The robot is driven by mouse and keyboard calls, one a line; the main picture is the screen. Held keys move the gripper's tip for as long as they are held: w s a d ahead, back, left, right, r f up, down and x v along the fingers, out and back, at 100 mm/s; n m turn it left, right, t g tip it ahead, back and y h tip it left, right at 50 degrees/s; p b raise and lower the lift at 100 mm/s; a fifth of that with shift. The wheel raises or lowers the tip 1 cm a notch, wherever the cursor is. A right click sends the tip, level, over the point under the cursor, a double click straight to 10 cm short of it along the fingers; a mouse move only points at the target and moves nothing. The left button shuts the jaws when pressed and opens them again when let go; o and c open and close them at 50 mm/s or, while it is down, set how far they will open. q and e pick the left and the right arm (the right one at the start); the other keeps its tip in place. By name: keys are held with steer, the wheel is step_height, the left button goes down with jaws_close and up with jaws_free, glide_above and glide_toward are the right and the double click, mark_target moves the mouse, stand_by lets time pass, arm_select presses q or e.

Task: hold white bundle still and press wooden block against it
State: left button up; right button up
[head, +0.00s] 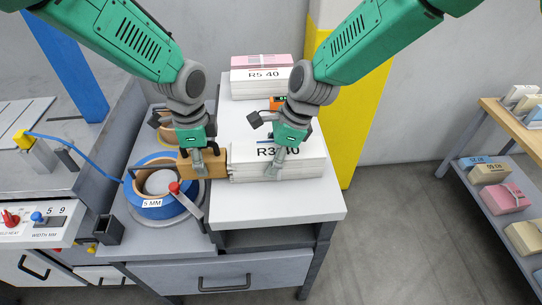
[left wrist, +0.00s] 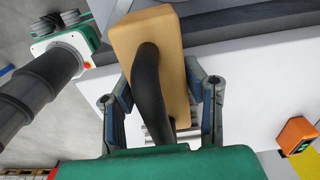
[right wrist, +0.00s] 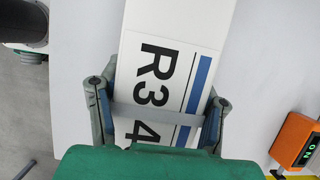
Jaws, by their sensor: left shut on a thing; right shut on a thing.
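The white bundle (head: 305,161), marked R3 40, lies flat on the white tabletop. The wooden block (head: 214,163) stands at its left side, touching it or nearly so. My left gripper (head: 197,165) is shut on the block's dark curved handle, which shows between the fingers in the left wrist view (left wrist: 152,95). My right gripper (head: 279,165) is over the front part of the bundle, shut on it. In the right wrist view the bundle (right wrist: 180,60) has a blue stripe and a pale strap, and its edges lie between the fingers.
Behind stands a stack with a pink top (head: 262,75) marked R5 40. An orange device (right wrist: 297,140) sits on the table. A blue strap reel (head: 155,204) marked 5 MM is at left. A shelf with bundles (head: 503,197) is at far right. The table's front right corner is clear.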

arm_select(q)
steer(key=shift+d, duration=0.85)
arm_select(e)
steer(key=shift+s+a, duration=0.1)
steer(key=shift+a, duration=0.1)
stand_by(0.4)
arm_select(q)
steer(key=shift+a, duration=0.15)
steer(key=shift+a, duration=1.8)
arm_select(e)
steer(key=shift+d, duration=0.15)
arm_select(q)
steer(key=shift+r, duration=3.5)
arm_select(e)
steer(key=o, duration=1.8)
steer(key=shift+c, duration=0.2)
